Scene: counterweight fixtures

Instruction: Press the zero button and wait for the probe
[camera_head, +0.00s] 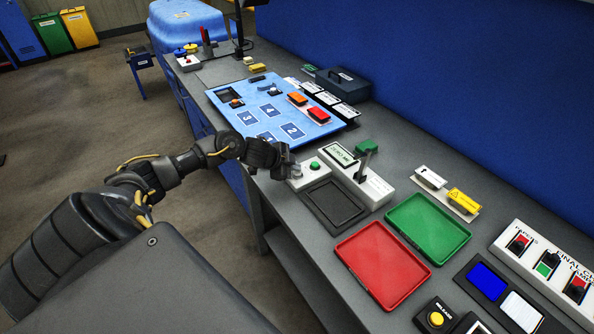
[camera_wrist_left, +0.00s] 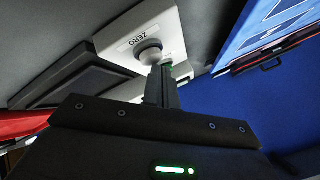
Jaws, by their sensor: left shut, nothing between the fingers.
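The zero button is a grey round knob (camera_wrist_left: 148,52) beside the printed word ZERO on a white box in the left wrist view. In the head view that white box (camera_head: 322,178) stands on the bench, with a small green spot (camera_head: 314,166) on top. My left gripper (camera_head: 290,170) is shut and empty at the box's left end. In the wrist view its fingertips (camera_wrist_left: 163,72) are right beside the knob; whether they touch it I cannot tell. A white gauge unit with a lit display (camera_head: 340,154) and a dark upright part (camera_head: 364,166), possibly the probe, stands right of the box.
A black tray (camera_head: 335,204) lies in front of the gauge. Red (camera_head: 383,265) and green (camera_head: 428,228) trays lie to the right. A blue numbered board (camera_head: 225,97) with several blocks lies behind the gripper. A green block (camera_head: 367,146) sits behind the gauge.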

